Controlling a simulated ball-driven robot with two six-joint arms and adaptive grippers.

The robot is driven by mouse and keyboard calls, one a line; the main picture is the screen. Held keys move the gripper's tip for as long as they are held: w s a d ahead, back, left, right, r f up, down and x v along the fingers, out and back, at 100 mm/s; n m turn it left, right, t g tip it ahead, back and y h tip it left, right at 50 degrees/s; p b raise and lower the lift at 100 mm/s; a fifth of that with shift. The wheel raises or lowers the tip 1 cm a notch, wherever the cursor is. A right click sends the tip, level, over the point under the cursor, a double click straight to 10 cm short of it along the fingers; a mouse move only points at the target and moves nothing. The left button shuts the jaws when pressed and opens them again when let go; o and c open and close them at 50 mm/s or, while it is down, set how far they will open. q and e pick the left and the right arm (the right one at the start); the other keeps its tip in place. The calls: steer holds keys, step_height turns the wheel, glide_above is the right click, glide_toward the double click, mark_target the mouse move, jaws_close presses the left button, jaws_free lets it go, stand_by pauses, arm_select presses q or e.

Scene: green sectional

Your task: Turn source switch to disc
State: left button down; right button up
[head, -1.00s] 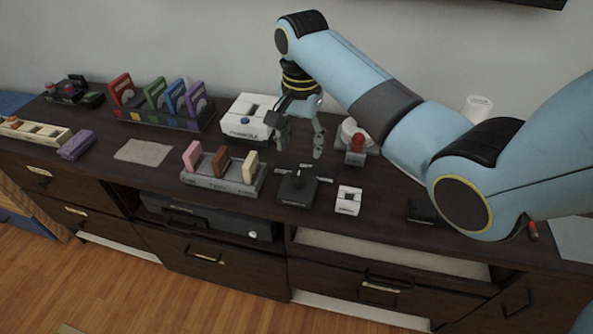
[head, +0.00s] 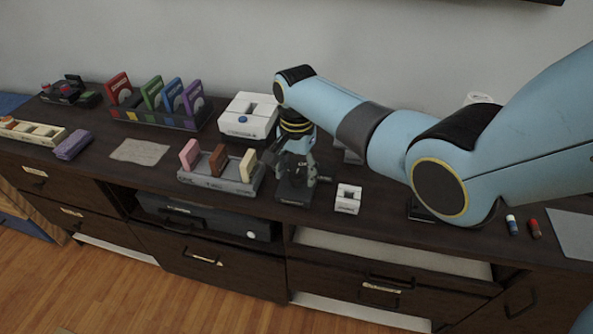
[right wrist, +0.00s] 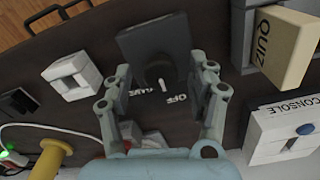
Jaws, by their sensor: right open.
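The source switch is a dark square block (head: 294,193) on the sideboard top, right of the cartridge tray. In the right wrist view the dark block (right wrist: 150,42) is at top centre, with a short white mark and the words GAME and OFF beside it. Any disc label is not readable. My right gripper (head: 296,172) points down over the switch, fingers spread around it. In the right wrist view the open fingers (right wrist: 164,80) flank the block's near side, holding nothing. Contact cannot be told. My left gripper is not in view.
Left of the switch is a grey tray (head: 220,186) with pink, brown and cream cartridges. A white console (head: 248,116) stands behind. A small white switch (head: 348,199) sits close on the right. A rack of coloured cases (head: 158,120) is farther left.

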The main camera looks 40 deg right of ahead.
steer(key=c, duration=1.1)
steer(key=shift+c, duration=0.2)
steer(key=shift+n, duration=0.3)
steer(key=n+p, duration=0.2)
steer(key=n, duration=0.1)
steer(key=shift+r, duration=0.15)
steer(key=n+p, duration=0.1)
steer(key=n, duration=0.1)
steer(key=shift+n, duration=0.3)
steer(key=shift+n+p, duration=0.6)
steer(key=shift+n, duration=0.7)
